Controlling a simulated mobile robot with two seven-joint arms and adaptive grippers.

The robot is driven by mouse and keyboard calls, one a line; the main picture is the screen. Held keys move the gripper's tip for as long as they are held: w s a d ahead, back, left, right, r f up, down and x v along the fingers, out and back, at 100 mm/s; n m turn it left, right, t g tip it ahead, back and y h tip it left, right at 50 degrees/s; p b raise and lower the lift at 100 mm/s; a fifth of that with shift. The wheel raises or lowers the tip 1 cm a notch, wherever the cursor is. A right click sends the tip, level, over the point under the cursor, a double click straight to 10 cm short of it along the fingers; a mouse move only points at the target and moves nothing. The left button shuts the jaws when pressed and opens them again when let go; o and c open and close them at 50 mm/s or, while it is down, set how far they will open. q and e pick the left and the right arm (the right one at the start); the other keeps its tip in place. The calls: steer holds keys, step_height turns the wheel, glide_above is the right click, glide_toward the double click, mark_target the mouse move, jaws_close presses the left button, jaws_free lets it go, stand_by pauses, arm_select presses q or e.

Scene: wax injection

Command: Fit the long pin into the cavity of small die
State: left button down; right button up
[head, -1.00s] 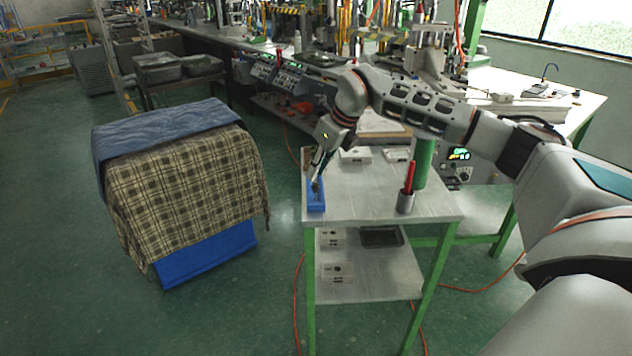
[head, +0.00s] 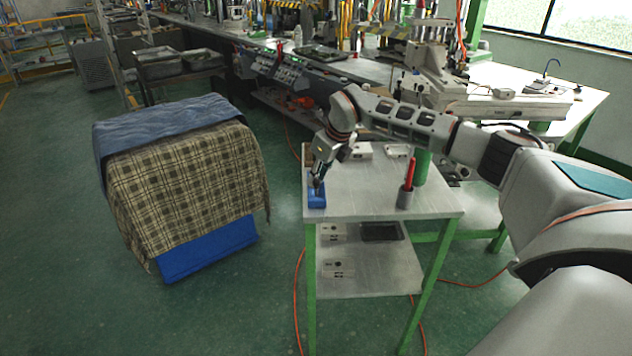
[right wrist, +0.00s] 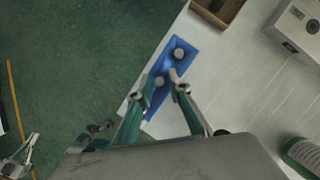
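The blue tray (head: 316,201) lies at the left edge of the metal table and also shows in the right wrist view (right wrist: 189,38). Several round grey pin ends (right wrist: 178,54) show on it; their lengths cannot be told. My right gripper (head: 317,184) is low over the tray. In the right wrist view its two fingers (right wrist: 165,88) are apart, with a round pin end near the tips and no clear grip. White die blocks (head: 397,151) stand farther back; which is the small die cannot be told. A cut-off shape at the wrist view's lower left looks like my left gripper (right wrist: 22,156).
A grey cup with a red-handled tool (head: 406,196) stands on the table's right side, beside a green post (head: 422,165). A brown box (right wrist: 219,10) is near the tray. More blocks lie on the lower shelf (head: 370,280). The table's front middle is clear.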

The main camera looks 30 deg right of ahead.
jaws_close()
steer(key=shift+r, duration=0.1)
